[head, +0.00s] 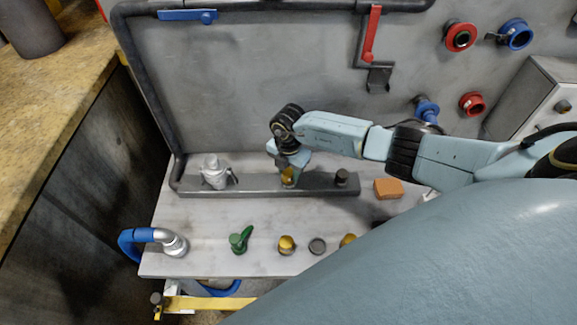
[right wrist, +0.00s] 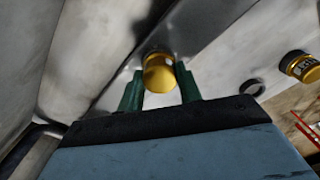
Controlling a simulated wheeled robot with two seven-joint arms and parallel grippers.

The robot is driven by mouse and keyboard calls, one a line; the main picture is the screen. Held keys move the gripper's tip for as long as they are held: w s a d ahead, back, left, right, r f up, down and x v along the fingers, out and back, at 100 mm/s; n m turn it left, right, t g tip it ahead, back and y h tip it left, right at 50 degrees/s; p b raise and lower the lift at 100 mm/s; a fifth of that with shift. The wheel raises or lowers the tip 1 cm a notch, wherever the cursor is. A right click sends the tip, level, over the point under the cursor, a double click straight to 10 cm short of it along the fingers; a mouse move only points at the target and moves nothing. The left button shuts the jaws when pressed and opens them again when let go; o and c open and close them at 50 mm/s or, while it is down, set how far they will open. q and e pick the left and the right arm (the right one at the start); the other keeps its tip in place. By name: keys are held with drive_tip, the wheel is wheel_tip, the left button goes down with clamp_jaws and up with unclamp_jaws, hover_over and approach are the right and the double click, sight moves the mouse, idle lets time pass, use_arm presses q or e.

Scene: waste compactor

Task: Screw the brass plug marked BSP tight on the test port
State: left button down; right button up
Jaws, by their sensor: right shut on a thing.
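My right gripper (head: 288,172) points down at the grey rail, its green fingers (right wrist: 159,88) on either side of a brass plug (right wrist: 159,74). The same brass plug shows at the rail in the head view (head: 288,179). The plug stands at the rail's middle, where the test port would be; the port itself is hidden under it. I cannot read a mark on this plug. Two other brass plugs lie on the bench, one left (head: 286,245) and one partly behind my body (head: 348,240). My left gripper is out of view.
A red lever (head: 372,35) hangs behind.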

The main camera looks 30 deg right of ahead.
drive_tip(key=shift+m, duration=0.3)
drive_tip(key=m+p, duration=0.1)
drive_tip(key=m, duration=0.1)
drive_tip(key=shift+r+m+p, duration=0.1)
drive_tip(key=shift+m+p, duration=0.2)
drive_tip(key=m, duration=0.2)
drive_tip(key=shift+m, duration=0.3)
drive_tip(key=o, duration=1.2)
drive_tip(key=shift+c, duration=0.2)
drive_tip(key=shift+c, duration=0.3)
